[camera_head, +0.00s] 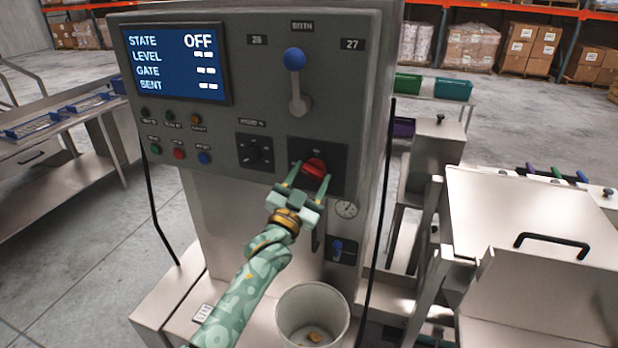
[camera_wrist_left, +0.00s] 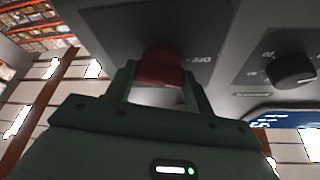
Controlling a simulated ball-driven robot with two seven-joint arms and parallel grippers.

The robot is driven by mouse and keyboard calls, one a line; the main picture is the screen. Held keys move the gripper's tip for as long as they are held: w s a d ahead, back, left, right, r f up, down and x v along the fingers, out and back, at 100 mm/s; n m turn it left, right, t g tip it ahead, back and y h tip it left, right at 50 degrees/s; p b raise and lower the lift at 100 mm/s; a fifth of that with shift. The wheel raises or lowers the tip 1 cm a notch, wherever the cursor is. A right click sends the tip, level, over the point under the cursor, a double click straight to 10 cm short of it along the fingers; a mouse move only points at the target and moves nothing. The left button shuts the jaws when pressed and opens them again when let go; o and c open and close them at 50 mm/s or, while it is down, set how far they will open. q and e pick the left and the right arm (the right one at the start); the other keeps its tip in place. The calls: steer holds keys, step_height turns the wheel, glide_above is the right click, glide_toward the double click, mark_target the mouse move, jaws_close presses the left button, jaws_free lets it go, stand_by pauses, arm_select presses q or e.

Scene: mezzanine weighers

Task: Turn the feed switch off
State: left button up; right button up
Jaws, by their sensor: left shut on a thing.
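The feed switch is a red rotary knob (camera_head: 314,167) on a dark square plate, low on the right of the grey control panel (camera_head: 230,110). My left gripper (camera_head: 306,178) reaches up from below and is shut on the red knob. In the left wrist view the red knob (camera_wrist_left: 160,68) sits between the two fingers (camera_wrist_left: 163,88), and an "OFF" mark shows beside it on the plate. The display (camera_head: 176,63) reads STATE OFF, with dashes for level, gate and sent. My right gripper is not in view.
A blue-tipped lever (camera_head: 295,80) stands above the knob and a black dial (camera_head: 256,152) is to its left. Several small buttons lie below the display. A white bucket (camera_head: 313,315) stands below my arm. A steel cabinet with a black handle (camera_head: 552,242) is at right.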

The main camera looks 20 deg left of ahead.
arm_select(q)
steer(key=shift+d+f+n+t+y+p, duration=0.2)
steer(key=shift+n+y, duration=0.55)
steer(key=shift+n, duration=0.65)
steer(key=shift+a+r+n+t+y+p, duration=0.1)
steer(key=shift+n+y+p, duration=0.2)
steer(key=shift+n+y, duration=0.8)
steer(key=shift+n+h, duration=0.35)
steer(key=shift+n, duration=0.15)
steer(key=o, duration=1)
steer(key=b+v, duration=0.1)
steer(key=v, duration=1.5)
steer(key=shift+s+f, duration=0.1)
steer(key=shift+s, duration=0.05)
